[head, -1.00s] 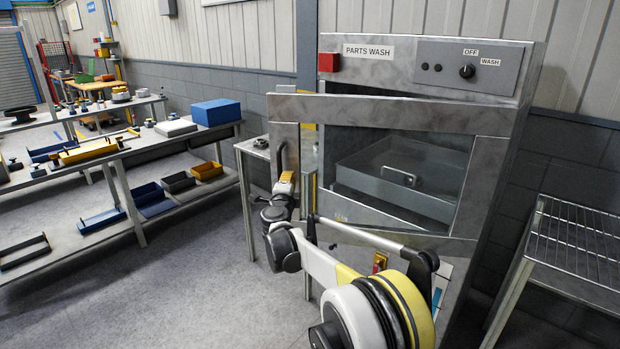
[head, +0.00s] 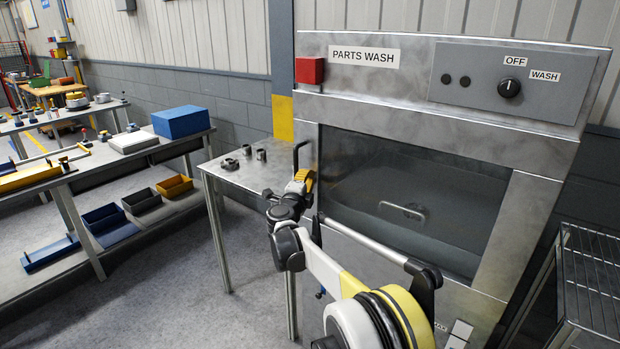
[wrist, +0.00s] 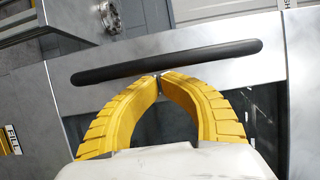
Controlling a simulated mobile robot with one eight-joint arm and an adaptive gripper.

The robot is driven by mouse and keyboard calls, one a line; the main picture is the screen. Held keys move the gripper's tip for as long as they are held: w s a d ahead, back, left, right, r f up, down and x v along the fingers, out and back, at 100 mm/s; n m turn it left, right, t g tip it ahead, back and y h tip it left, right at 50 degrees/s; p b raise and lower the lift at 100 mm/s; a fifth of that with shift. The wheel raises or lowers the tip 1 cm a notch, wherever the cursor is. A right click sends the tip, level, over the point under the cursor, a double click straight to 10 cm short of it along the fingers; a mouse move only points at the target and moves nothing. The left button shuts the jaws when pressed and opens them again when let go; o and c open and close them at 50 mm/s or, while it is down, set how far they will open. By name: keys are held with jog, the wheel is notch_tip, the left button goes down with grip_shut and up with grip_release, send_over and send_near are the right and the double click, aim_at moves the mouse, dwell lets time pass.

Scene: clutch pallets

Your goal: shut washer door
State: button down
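The washer door (head: 420,135) is a metal frame around a dark window on the parts washer (head: 440,60). It looks flush with the washer front, or very nearly so; a small remaining gap cannot be ruled out. Its black bar handle (head: 297,155) is at the door's left edge, and it crosses the wrist view (wrist: 170,62). My gripper (head: 302,177) is at the door's left edge by the handle. In the wrist view its yellow fingertips (wrist: 160,76) come together beside the bar, not visibly around it. Whether they touch the door or bar is unclear.
A small metal table (head: 235,178) with several dark parts stands left of the washer. A wire rack (head: 595,275) stands at the right. A shelf bench with a blue box (head: 182,122) is farther left. Open floor (head: 190,300) lies in front of it.

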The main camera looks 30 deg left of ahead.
jog(key=shift+w+d+r, duration=0.1)
jog(key=shift+w+r, duration=0.1)
jog(key=shift+w, duration=0.3)
